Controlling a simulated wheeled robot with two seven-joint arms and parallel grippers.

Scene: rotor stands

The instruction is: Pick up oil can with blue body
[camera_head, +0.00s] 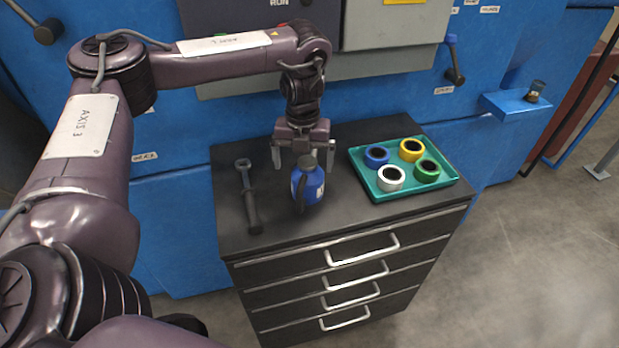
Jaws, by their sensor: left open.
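The oil can with a blue body (311,187) stands on the dark top of a drawer cabinet (334,217). It has a dark handle on its left side and a pale label on its right side. My left gripper (303,163) is open, with its fingers pointing down, just above and behind the can. The fingers are spread to either side of the can's top. I cannot tell whether they touch it. My right gripper does not show.
A dark wrench-like tool (249,196) lies left of the can. A green tray (441,185) with blue, yellow, white and green rings stands to its right. A blue machine wall (180,190) rises behind. Metal drawer handles (363,250) stick out in front.

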